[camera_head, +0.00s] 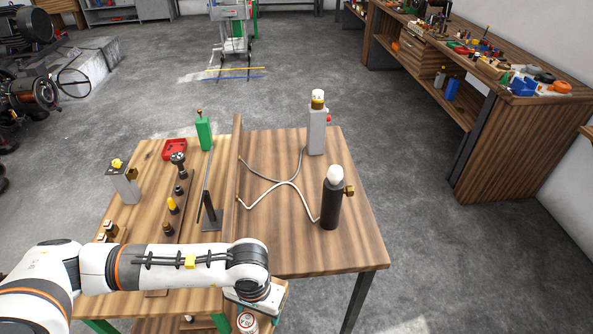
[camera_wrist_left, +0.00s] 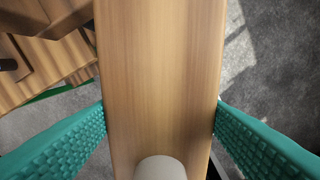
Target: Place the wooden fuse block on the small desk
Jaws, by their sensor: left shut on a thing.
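My left gripper (camera_wrist_left: 160,118) is shut on a wooden block, which I take for the wooden fuse block (camera_wrist_left: 158,60). In the wrist view its teal ribbed fingers press both long sides, and a white cylinder sits at the block's near end. In the head view the left gripper (camera_head: 252,300) hangs at the front edge of the desks, largely hidden by my wrist. A wooden desk top (camera_head: 345,245) on a dark leg stands just beyond it. A second wooden top (camera_head: 150,215) with green legs adjoins on the left. I cannot tell which is the small desk. My right gripper is out of view.
The desk holds a black cylinder (camera_head: 330,207), a grey post (camera_head: 317,132) and looped wires (camera_head: 285,185). The left top holds a green bottle-like part (camera_head: 204,133), red tray (camera_head: 174,149) and several small parts. The dark-legged desk's front right is clear. A cluttered workbench (camera_head: 520,135) stands right.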

